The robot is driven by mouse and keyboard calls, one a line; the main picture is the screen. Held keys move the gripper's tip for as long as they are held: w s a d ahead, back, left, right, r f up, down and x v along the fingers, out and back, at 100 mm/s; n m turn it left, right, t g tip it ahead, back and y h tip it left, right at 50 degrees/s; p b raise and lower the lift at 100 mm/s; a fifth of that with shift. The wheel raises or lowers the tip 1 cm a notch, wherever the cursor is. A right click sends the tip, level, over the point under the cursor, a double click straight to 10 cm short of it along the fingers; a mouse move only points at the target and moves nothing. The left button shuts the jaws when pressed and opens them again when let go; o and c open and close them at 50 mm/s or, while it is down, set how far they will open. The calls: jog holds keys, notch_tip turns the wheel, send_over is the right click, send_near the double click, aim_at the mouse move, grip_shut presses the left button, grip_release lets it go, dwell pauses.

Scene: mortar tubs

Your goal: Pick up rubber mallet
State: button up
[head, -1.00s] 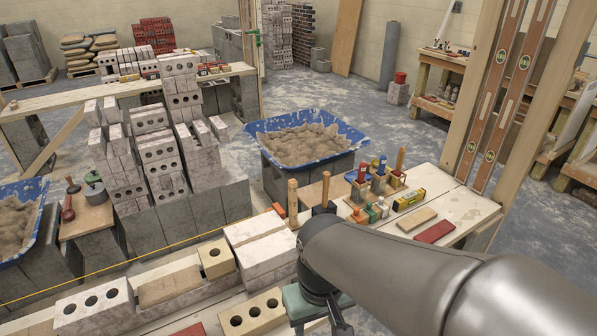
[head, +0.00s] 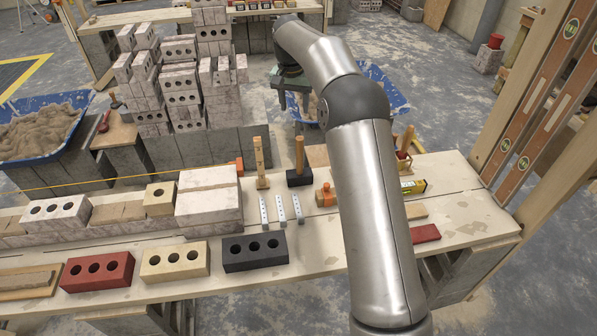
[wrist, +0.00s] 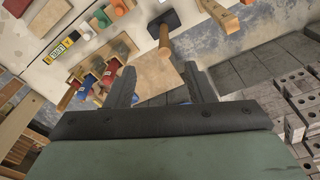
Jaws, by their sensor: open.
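The rubber mallet, with a black head (head: 300,178) and a pale wooden handle, stands handle-up on the plank bench in the head view. In the wrist view its black head (wrist: 172,20) is at the top centre, with the handle pointing down toward the jaws. My gripper (wrist: 160,82) is open and empty in the wrist view, its two dark fingers apart. The mallet lies beyond the fingertips, not between them. In the head view my gripper (head: 293,100) is above and behind the bench, near the blue mortar tub; the arm hides part of the tub.
Small metal pieces (head: 281,208) and an orange-topped tool (head: 326,195) are close by. A black brick (head: 254,251) lies in front. A yellow level (head: 413,187) is at right, and stacked blocks (head: 183,90) stand behind.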

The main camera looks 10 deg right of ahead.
jog(key=m, duration=0.1)
send_over(300, 145)
jog(key=a, duration=0.2)
notch_tip(300, 145, down, 3)
jog(key=f, duration=0.4)
jog(key=d+f, duration=0.1)
jog(key=f, duration=0.3)
jog(key=w+f+p, duration=0.1)
jog(key=f, duration=0.2)
jog(key=shift+w+d+f, duration=0.1)
jog(key=shift+d+f, duration=0.15)
jog(key=shift+f, duration=0.15)
jog(key=shift+w+d+f+p, duration=0.15)
jog(key=shift+f+p, duration=0.3)
jog(key=shift+f, duration=1.05)
jog(key=shift+d+f+p, duration=0.2)
jog(key=shift+f+p, duration=0.2)
jog(key=shift+f, duration=1.05)
jog(key=shift+r, duration=0.1)
grip_shut()
